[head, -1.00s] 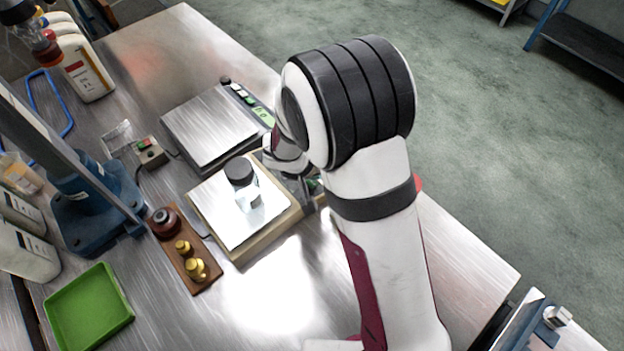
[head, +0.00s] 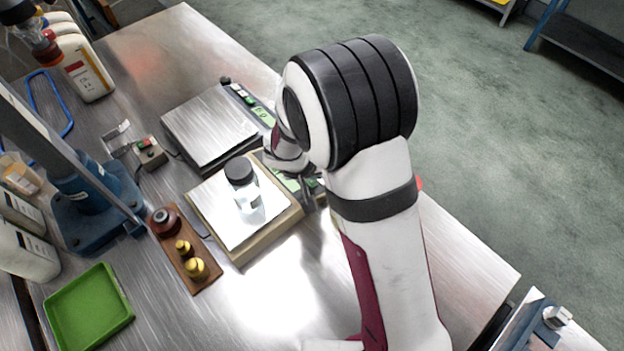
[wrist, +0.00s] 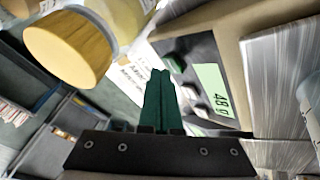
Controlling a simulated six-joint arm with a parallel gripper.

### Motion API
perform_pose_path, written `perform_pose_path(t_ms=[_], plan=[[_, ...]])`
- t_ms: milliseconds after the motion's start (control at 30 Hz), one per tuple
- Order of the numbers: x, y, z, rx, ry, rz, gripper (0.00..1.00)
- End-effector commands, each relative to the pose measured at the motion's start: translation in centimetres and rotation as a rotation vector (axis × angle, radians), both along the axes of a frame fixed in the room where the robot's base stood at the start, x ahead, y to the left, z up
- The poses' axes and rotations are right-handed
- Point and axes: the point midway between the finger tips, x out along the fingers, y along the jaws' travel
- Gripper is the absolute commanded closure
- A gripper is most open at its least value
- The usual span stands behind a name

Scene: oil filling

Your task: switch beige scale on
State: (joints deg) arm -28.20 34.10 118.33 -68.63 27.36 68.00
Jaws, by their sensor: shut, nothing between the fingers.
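The beige scale (head: 238,258) stands on the metal table, with a clear jar with a black lid (head: 240,172) on its plate. Its beige rim (wrist: 232,60) and dark front panel fill the right of the wrist view. The panel's green display (wrist: 211,88) is lit and seems to read 48 g; it also shows in the head view (head: 287,183).
A second, grey scale (head: 208,128) with a lit display stands behind. A wooden block with brass weights (head: 205,285), a green tray (head: 88,305), a blue stand (head: 95,215) and bottles (head: 88,68) are to the left. The front middle of the table is clear.

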Motion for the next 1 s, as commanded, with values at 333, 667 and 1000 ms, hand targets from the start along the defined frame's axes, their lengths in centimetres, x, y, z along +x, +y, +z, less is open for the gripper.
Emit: perform_pose_path(t_ms=[333, 667, 1000], plan=[[0.2, -0.2, 0.7, 0.001, -0.001, 0.001, 1.00], [0.7, -0.6, 2.4, 0.002, -0.003, -0.002, 1.00], [1.4, -1.4, 5.2, 0.002, -0.002, -0.001, 1.00]])
